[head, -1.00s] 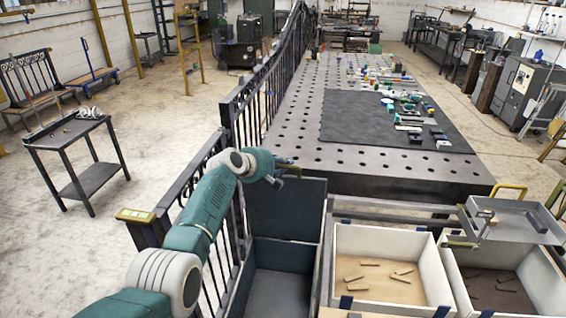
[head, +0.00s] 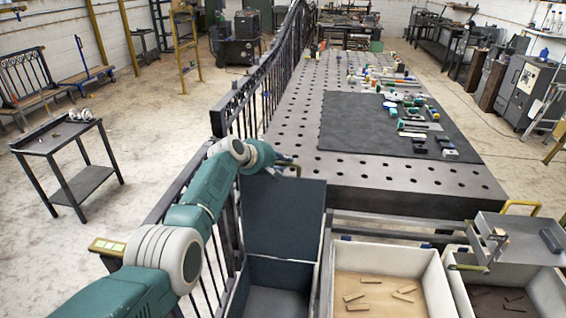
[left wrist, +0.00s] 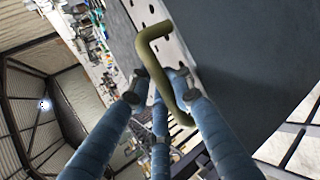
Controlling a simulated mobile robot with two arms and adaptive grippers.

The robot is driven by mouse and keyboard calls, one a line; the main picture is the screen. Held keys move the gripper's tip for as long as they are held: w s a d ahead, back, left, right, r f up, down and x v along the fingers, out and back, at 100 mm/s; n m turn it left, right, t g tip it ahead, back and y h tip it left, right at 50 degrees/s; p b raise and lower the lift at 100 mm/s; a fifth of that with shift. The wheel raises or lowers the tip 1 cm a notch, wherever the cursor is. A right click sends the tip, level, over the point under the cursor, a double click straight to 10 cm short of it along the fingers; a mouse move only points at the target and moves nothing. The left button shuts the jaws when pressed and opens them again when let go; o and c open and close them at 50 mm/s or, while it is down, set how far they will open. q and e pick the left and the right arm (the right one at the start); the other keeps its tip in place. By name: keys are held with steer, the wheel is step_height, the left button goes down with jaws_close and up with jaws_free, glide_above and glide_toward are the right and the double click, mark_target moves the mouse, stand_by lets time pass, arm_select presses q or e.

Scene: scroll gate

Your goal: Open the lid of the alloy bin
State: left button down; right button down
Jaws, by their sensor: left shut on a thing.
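A dark blue-grey bin (head: 277,298) stands open at the lower middle of the head view. Its lid (head: 284,222) is raised and stands up steeply at the bin's far side. My left gripper (head: 285,167) is at the lid's top edge, shut on the brass-coloured lid handle (head: 297,168). In the left wrist view, the blue fingers of this gripper (left wrist: 160,95) close around the bent handle (left wrist: 154,36), with the dark lid (left wrist: 255,60) beside it. No label on the bin is readable. My right gripper is in neither view.
Two pale open bins with brown strips, a left one (head: 440,285) and a right one (head: 540,290), stand to the right. A metal tray (head: 520,250) is above the right one. A perforated table (head: 400,185) lies behind the lid. A dark railing (head: 250,110) runs along the left.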

arm_select(q)
steer(key=c, duration=1.6)
jaws_free()
steer(key=shift+a+f, duration=0.1)
steer(key=shift+f, duration=0.1)
steer(key=shift+o, duration=0.2)
steer(key=shift+r, duration=0.1)
steer(key=shift+v, duration=0.9)
steer(key=v, duration=1)
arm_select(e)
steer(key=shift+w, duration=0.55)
arm_select(q)
steer(key=shift+a, duration=0.1)
